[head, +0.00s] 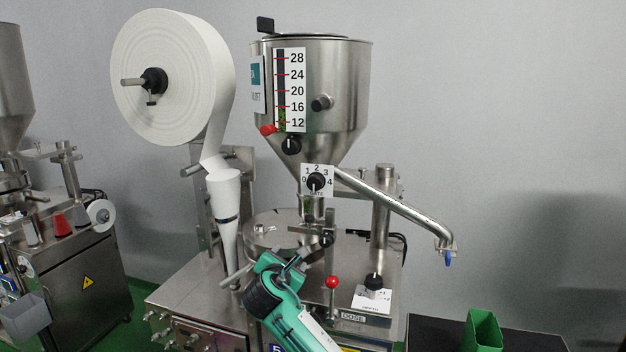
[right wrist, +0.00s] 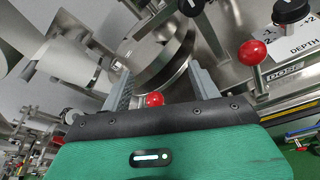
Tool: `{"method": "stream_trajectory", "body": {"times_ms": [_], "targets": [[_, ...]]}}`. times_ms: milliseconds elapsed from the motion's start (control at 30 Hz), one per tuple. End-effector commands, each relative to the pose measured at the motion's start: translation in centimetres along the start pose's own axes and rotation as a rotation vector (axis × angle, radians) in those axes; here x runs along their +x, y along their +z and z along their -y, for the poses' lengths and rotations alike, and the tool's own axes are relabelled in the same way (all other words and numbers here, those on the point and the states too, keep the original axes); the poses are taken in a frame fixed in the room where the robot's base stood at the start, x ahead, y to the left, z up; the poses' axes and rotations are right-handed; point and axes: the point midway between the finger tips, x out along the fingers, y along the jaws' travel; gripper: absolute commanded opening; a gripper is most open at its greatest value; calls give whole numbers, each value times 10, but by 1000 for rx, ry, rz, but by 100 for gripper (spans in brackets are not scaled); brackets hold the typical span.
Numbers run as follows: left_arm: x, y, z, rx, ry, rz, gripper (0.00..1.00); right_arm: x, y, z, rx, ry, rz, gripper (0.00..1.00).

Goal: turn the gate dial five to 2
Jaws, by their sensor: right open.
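The gate dial (head: 316,181) is a black knob on a white plate marked 0 to 4, below the steel hopper of the middle machine. Its pointer is too small to read surely. A blue plate with a 5 (head: 277,348) shows low on this machine. My right gripper (head: 312,243) is below the dial, over the machine top, apart from the dial. In the right wrist view its two fingers (right wrist: 162,80) are spread, with no dial between them. My left gripper is not in view.
A red-ball lever (head: 332,282) marked DOSE and a black DEPTH knob (head: 374,281) stand right of my gripper. A steel tube (head: 400,210) slopes right from the hopper (head: 340,90). A paper roll (head: 170,75) hangs left. A green bin (head: 483,332) stands at lower right.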

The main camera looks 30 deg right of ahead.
Motion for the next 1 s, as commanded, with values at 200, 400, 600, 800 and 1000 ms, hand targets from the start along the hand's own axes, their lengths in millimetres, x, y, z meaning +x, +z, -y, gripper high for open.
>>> {"method": "stream_trajectory", "body": {"times_ms": [200, 400, 600, 800, 1000], "targets": [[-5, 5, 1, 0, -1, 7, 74, -25, 119, -49, -184, -16, 206, 62], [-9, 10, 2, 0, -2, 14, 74, -31, 150, -58, -241, -38, 259, 62], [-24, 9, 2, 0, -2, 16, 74, -4, 161, -58, -246, -41, 260, 62], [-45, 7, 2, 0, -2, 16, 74, 38, 173, -59, -245, -41, 259, 62], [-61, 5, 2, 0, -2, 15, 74, 74, 180, -58, -243, -40, 257, 62]]}}
